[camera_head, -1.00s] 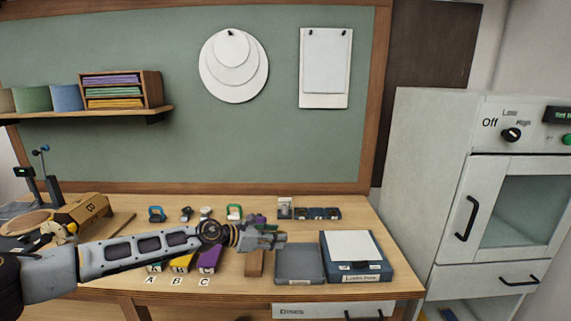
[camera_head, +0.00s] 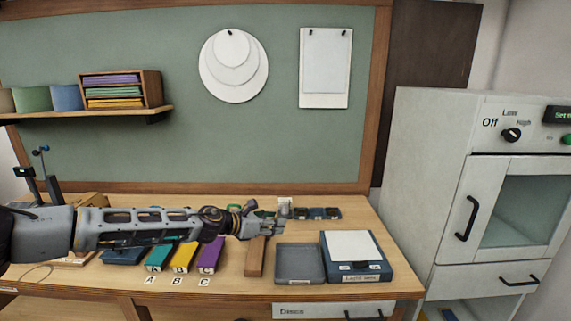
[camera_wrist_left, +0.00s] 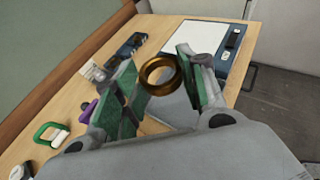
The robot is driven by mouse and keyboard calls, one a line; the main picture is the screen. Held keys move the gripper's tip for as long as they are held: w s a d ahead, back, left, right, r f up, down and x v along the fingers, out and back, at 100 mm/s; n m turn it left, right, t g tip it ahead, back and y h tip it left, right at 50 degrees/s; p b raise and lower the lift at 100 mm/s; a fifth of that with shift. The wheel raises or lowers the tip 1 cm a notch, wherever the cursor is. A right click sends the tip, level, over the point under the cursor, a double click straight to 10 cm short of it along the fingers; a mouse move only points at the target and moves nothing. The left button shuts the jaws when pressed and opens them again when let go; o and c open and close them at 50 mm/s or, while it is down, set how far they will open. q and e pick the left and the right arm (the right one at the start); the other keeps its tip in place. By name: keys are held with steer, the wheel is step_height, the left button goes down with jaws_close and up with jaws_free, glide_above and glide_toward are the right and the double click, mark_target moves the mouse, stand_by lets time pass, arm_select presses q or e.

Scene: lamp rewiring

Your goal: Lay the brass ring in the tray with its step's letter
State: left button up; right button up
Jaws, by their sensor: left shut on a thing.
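The brass ring (camera_wrist_left: 151,84) shows between the green pads of my left gripper (camera_wrist_left: 158,72) in the left wrist view. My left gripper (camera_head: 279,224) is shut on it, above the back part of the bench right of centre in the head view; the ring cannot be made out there. Three coloured trays stand in a row at the bench front: teal (camera_head: 158,258) by letter A, yellow (camera_head: 183,258) by letter B, purple (camera_head: 210,256) by letter C. My left arm covers the space behind them. My right gripper is not in view.
A wooden block (camera_head: 255,260), an open grey tray (camera_head: 299,279) and a light box (camera_head: 358,270) with a white top stand right of the coloured trays. Small dark items (camera_head: 318,213) sit at the bench back. A green-framed item (camera_wrist_left: 48,132) lies at lower left in the wrist view.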

arm_select(q)
steer(key=shift+a+r+n+t+y, duration=0.95)
steer(key=shift+a+r+n+y, duration=0.4)
steer(key=shift+r, duration=2.65)
steer(key=shift+a+r+n+t+y, duration=1.05)
steer(key=shift+r+n+y, duration=0.45)
steer(key=shift+r, duration=2.5)
steer(key=shift+s+a+n+y, duration=1.25)
steer(key=shift+s+a, duration=0.5)
steer(key=shift+a, duration=0.6)
steer(key=s+a+f, duration=0.2)
steer(key=s+f, duration=0.4)
steer(key=f, duration=0.6)
steer(key=s+a+f+n+y, duration=0.1)
steer(key=s+a+f, duration=0.2)
steer(key=f, duration=0.9)
steer(key=s+a+f+n+t+y, duration=0.1)
steer(key=s+a+f, duration=0.2)
steer(key=s+f, duration=0.6)
step_height(320, 180, down, 4)
steer(key=shift+s+f, duration=0.1)
steer(key=shift+s, duration=0.3)
